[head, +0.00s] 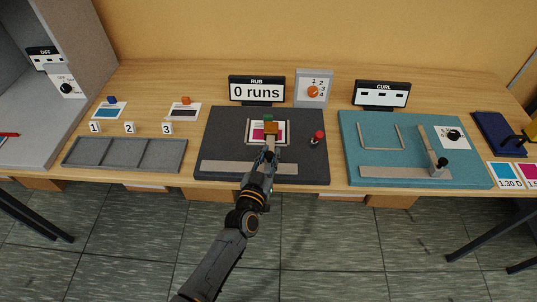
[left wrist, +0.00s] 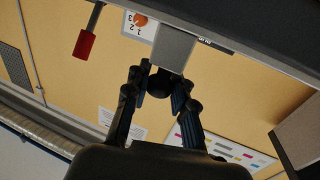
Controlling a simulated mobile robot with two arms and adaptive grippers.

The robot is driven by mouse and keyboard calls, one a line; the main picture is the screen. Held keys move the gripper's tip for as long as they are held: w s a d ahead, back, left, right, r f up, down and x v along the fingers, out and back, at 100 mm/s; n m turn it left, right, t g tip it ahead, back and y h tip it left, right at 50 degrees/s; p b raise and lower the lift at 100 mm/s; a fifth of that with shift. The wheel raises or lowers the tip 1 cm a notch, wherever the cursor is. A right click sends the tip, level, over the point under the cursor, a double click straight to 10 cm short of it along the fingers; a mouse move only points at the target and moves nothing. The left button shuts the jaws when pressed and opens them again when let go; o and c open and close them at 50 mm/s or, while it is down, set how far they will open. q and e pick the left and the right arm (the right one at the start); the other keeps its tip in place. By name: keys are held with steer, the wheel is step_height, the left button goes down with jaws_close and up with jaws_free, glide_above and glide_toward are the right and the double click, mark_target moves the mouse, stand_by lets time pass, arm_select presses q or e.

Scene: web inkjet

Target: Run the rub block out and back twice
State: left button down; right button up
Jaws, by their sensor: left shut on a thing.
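The rub rig is a dark grey board (head: 219,143) with a small print sample (head: 257,135) near its middle. A block with an orange top and green front (head: 270,124) stands over the sample; I take it for the rub block. A pale arm runs from it toward me. My left gripper (head: 268,156) is at the near end of that arm. In the left wrist view my left gripper (left wrist: 158,84) is shut on a dark round knob (left wrist: 159,87) beside a grey bar (left wrist: 174,47). The rub display (head: 257,91) reads 0 runs. My right gripper is not seen.
A red-topped lever (head: 319,136) stands right of the sample; a dial box (head: 313,90) is behind. The teal curl board (head: 410,179) is to the right.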

arm_select(q)
steer(key=c, duration=1.1)
jaws_free()
steer(key=shift+f, duration=0.1)
steer(key=shift+a, duration=0.1)
steer(key=shift+s+a, duration=0.1)
steer(key=shift+s, duration=0.35)
steer(key=v, duration=1.1)
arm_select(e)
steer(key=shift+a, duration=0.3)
arm_select(q)
steer(key=shift+s, duration=0.1)
